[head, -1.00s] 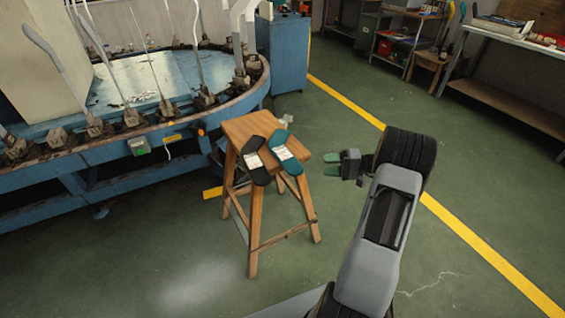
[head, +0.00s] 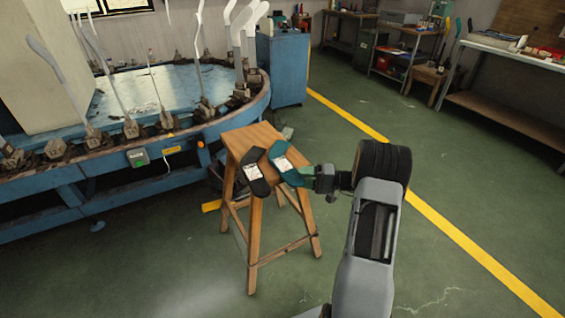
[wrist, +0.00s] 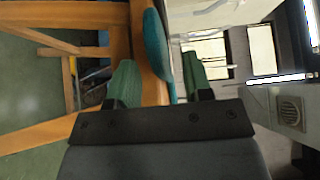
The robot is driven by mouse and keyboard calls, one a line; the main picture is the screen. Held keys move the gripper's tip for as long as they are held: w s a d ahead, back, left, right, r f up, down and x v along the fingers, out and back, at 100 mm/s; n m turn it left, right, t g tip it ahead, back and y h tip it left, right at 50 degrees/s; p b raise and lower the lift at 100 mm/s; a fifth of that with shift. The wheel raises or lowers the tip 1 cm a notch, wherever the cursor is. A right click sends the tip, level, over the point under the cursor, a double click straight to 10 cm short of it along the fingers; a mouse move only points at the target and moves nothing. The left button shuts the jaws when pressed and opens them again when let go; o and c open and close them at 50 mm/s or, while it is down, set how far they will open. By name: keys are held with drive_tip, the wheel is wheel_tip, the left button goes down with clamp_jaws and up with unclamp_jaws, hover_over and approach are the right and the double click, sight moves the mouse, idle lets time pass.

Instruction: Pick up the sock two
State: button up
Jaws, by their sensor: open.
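A teal sock (head: 287,163) with a white label lies flat on the wooden stool's seat (head: 240,138). A black sock (head: 255,172) with a white label lies to its left. Which one is sock two, I cannot tell. My gripper (head: 308,174) is at the right side of the stool, close to the teal sock's near end. In the wrist view, my gripper (wrist: 160,80) is open. Its green fingers stand either side of the teal sock's edge (wrist: 155,42) and the seat edge. Whether they touch anything, I cannot tell. The black sock is not seen there.
A round blue machine (head: 130,165) with upright boards stands left of the stool. A blue cabinet (head: 283,68) is behind it. Workbenches (head: 510,115) line the back right. The green floor (head: 480,190) right of the stool is clear, with a yellow line.

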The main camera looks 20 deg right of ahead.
sight(282, 175)
drive_tip(key=shift+x, duration=1.65)
drive_tip(key=shift+c, duration=0.3)
drive_tip(key=c, duration=0.7)
